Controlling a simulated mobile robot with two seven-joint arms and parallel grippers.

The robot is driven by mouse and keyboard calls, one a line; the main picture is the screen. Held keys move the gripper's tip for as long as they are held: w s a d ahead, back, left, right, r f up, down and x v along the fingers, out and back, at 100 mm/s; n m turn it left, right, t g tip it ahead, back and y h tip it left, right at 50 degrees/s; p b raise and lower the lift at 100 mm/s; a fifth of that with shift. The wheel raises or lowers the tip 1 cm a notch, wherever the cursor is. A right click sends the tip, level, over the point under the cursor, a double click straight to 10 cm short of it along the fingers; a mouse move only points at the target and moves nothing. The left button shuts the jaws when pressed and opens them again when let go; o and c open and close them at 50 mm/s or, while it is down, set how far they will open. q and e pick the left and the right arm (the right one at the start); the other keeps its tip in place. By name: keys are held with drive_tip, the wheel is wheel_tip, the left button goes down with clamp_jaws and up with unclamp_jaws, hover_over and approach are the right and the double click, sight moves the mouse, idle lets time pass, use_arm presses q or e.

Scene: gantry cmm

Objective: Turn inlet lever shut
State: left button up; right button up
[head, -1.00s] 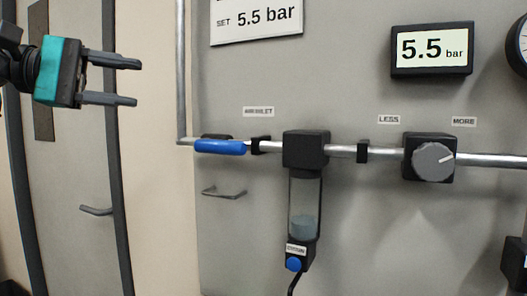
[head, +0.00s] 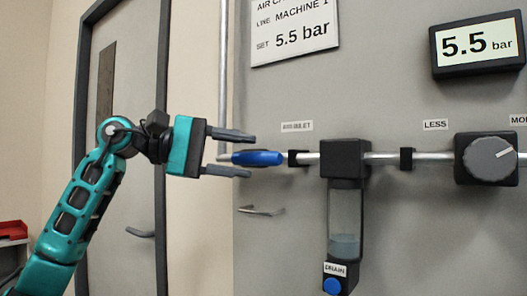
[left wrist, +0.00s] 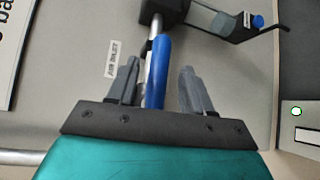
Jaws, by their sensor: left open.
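The inlet lever (head: 258,158) has a blue handle lying along the horizontal pipe, below the air inlet label (head: 297,126). My left gripper (head: 242,154) is open at the lever's left end, one finger above the handle's level and one below. In the left wrist view the blue lever (left wrist: 158,72) runs between the two open fingers (left wrist: 160,85), closer to the left one, with gaps visible on both sides. I cannot tell whether the fingers reach the handle in depth. My right gripper is not in view.
To the right along the pipe are the filter bowl (head: 345,220) with its blue drain button (head: 332,286) and the regulator knob (head: 490,160). The display (head: 478,44) reads 5.5 bar. A door (head: 125,200) stands at left.

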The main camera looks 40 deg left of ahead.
sight(253, 157)
use_arm(q)
drive_tip(key=shift+p+x, duration=0.65)
drive_tip(key=shift+x, duration=1.7)
clamp_jaws()
